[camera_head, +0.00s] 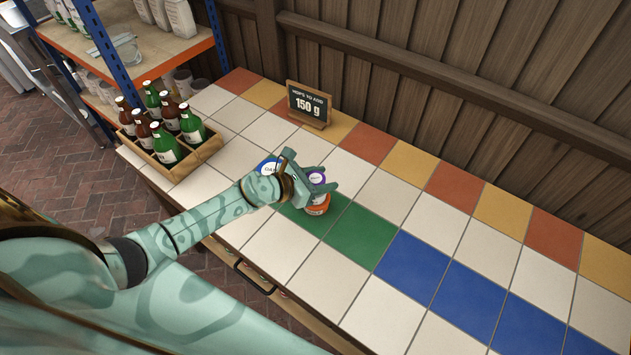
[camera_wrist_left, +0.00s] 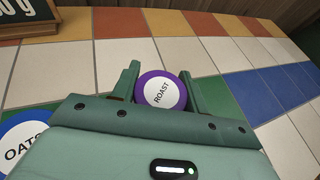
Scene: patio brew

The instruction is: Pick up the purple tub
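The purple tub shows its purple-rimmed lid (camera_head: 317,177) in the head view. In the left wrist view its round white label (camera_wrist_left: 161,92) reads ROAST. My left gripper (camera_head: 313,174) has one finger on each side of this tub. In the left wrist view the fingers (camera_wrist_left: 160,82) lie close along both sides of the lid. I cannot tell whether they press on it or stand just clear. The tub's lower part is hidden, so I cannot tell whether it rests on the counter. My right gripper is not in view.
An orange tub (camera_head: 318,205) stands close in front of the purple one. A blue tub (camera_head: 268,166) labelled OATS (camera_wrist_left: 25,146) is to the left. A bottle crate (camera_head: 172,163) and a 150 g sign (camera_head: 309,104) stand further off. The tiled counter is clear to the right.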

